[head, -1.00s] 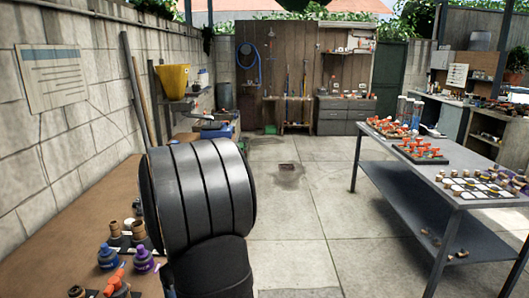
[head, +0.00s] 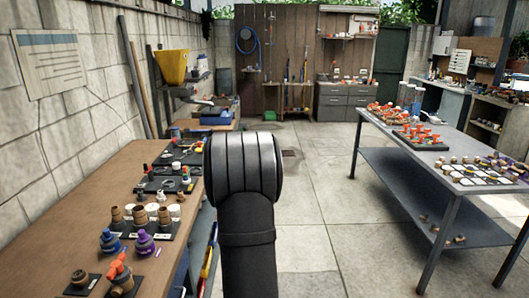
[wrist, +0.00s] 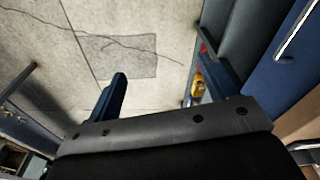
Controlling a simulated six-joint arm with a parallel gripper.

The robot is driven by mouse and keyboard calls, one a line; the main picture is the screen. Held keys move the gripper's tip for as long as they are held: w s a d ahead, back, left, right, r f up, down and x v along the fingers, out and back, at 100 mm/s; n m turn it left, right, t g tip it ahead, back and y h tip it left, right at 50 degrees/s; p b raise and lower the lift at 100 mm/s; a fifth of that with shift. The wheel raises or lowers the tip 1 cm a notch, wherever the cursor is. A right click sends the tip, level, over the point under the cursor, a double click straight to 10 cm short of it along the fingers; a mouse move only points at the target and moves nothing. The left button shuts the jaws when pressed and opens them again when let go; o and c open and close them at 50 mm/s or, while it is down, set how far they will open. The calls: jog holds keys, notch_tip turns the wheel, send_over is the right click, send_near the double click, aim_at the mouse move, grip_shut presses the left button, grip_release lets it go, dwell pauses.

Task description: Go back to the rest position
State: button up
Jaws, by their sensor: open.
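My gripper (wrist: 170,95) shows in the wrist view, its two dark fingers spread wide apart with nothing between them. Beyond the fingers lies a pale concrete floor with a crack and a square patch. In the head view my arm fills the lower middle, and my gripper itself is hidden there. The arm is upright, between the wooden bench on the left and the grey table on the right.
The wooden bench (head: 60,200) holds a blue fitting (head: 111,242), a purple fitting (head: 144,242) and several brown fittings. A grey metal table (head: 450,165) with orange valves stands at right. Blue drawers (wrist: 295,50) are close by in the wrist view. The middle floor (head: 315,200) is clear.

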jog(key=d+f+m, duration=0.3)
jog(key=d+f, duration=0.1)
jog(key=d, duration=0.2)
jog(key=shift+d, duration=0.25)
jog(key=shift+w, duration=0.1)
jog(key=o, duration=0.5)
jog(key=w+a+r, duration=0.1)
jog(key=a+r, duration=0.4)
jog(key=a, duration=0.4)
jog(key=w+a+r+t+y, duration=0.1)
jog(key=a+r, duration=0.5)
jog(key=a, duration=0.3)
jog(key=w+a+r, duration=0.1)
jog(key=a+r, duration=0.4)
jog(key=a, duration=0.4)
jog(key=s+a+r+y, duration=0.1)
jog(key=s+a+r, duration=0.6)
jog(key=a+r, duration=0.25)
jog(key=s+a+r+y, duration=0.2)
jog(key=s+a+r, duration=0.55)
jog(key=a, duration=0.35)
jog(key=x, duration=0.9)
jog(key=shift+w+a, duration=0.3)
jog(key=shift+w, duration=0.05)
